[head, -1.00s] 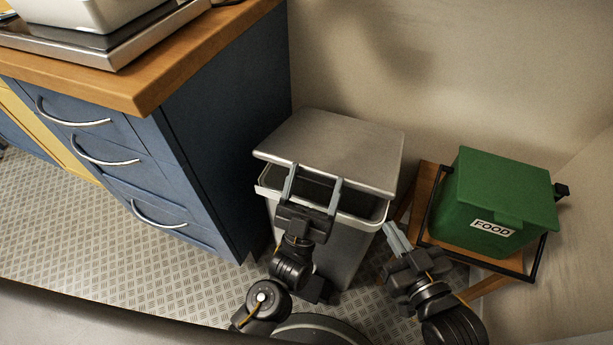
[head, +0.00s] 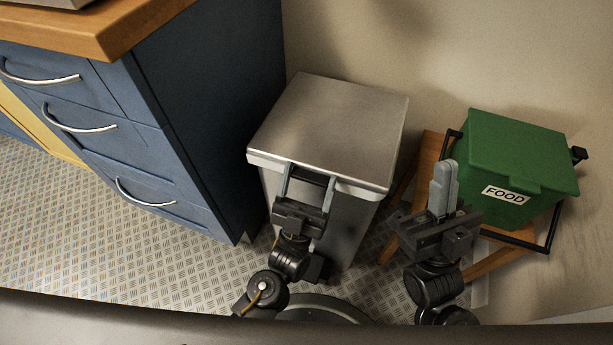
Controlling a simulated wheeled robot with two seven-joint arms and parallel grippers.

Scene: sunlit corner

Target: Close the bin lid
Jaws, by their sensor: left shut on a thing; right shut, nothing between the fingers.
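The grey metal bin (head: 345,225) stands between the blue cabinet and the wall. Its flat grey lid (head: 335,125) lies down over the top, with a pale rim showing along the front edge and no dark opening visible. My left gripper (head: 308,174) is at the middle of the lid's front edge, its two fingers set apart and shut on the front part of the lid. The exact contact is hard to see. My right gripper (head: 444,186) is shut and empty, fingers pointing up, to the right of the bin and apart from it.
A green box labelled FOOD (head: 515,150) sits on a wooden stool (head: 428,148) at the right, close to my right gripper. The blue drawer cabinet (head: 200,110) stands close on the bin's left. Patterned floor (head: 120,240) is free at the left.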

